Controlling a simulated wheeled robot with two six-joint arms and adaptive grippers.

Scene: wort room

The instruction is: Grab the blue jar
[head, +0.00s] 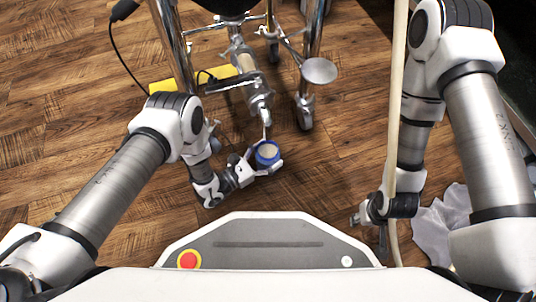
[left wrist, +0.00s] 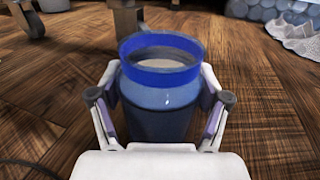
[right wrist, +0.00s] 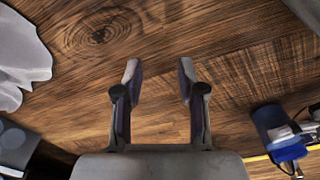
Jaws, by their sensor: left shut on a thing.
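The blue jar (head: 267,152) stands upright on the wooden floor or just above it; I cannot tell which. It is open at the top, with a brighter blue rim and pale contents. My left gripper (head: 262,163) is shut on it. In the left wrist view the jar (left wrist: 160,92) sits between the two fingers, one on each side, and its lower part is hidden by the gripper. My right gripper (right wrist: 159,75) is open and empty above bare floor. The jar also shows at the right of the right wrist view (right wrist: 270,124).
A metal stand with legs on casters (head: 305,112) is just beyond the jar. A yellow object (head: 165,87) lies on the floor behind it. A pale hose (head: 396,90) hangs beside my right arm. A crumpled whitish cloth (head: 440,225) lies at the right. Floor at left is clear.

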